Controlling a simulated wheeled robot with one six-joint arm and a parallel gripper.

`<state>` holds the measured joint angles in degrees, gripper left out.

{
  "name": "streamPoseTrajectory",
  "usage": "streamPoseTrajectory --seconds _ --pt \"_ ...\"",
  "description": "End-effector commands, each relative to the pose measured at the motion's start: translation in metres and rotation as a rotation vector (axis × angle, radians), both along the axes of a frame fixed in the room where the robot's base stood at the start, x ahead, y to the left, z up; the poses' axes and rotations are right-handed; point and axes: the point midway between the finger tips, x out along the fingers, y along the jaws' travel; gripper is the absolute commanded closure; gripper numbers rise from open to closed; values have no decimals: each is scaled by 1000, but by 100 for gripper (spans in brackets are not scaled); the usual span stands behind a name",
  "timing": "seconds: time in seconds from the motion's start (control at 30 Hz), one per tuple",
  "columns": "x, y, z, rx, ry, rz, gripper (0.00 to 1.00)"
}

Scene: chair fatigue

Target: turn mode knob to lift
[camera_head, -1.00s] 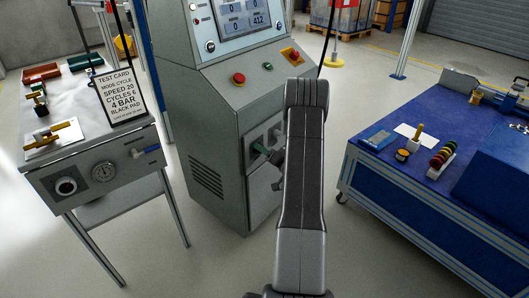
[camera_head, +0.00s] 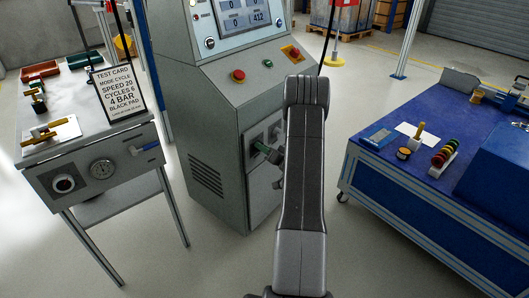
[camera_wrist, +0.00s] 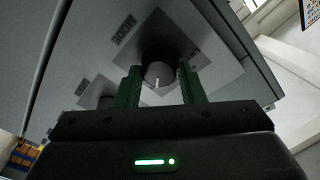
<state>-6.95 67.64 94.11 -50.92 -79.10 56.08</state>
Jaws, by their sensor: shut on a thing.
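The mode knob (camera_wrist: 158,74) is a dark round knob with a white pointer line, on a pale plate on the grey cabinet's side. In the wrist view its pointer line points toward my gripper's body. My gripper (camera_wrist: 160,88) has its green fingers on either side of the knob and is shut on it. In the head view my gripper (camera_head: 264,149) is at the cabinet's side panel (camera_head: 275,138), and the knob is hidden there.
The grey cabinet (camera_head: 215,140) carries a screen and a red button (camera_head: 238,75). A table with a test card (camera_head: 117,94) stands to the left. A blue bench (camera_head: 405,195) stands to the right. Bare floor lies between cabinet and bench.

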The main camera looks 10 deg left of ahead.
Motion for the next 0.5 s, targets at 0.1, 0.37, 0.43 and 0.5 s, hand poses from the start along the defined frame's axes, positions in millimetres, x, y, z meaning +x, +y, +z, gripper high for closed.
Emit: streamPoseTrajectory --seconds 0.1,0.37,0.43,0.5 --pt "0 0 -7 -37 -80 -1 87" --pt "0 0 -8 -143 -298 -2 87" --pt "0 0 -8 -171 -358 -1 87" --pt "0 0 -8 -201 -418 0 87"
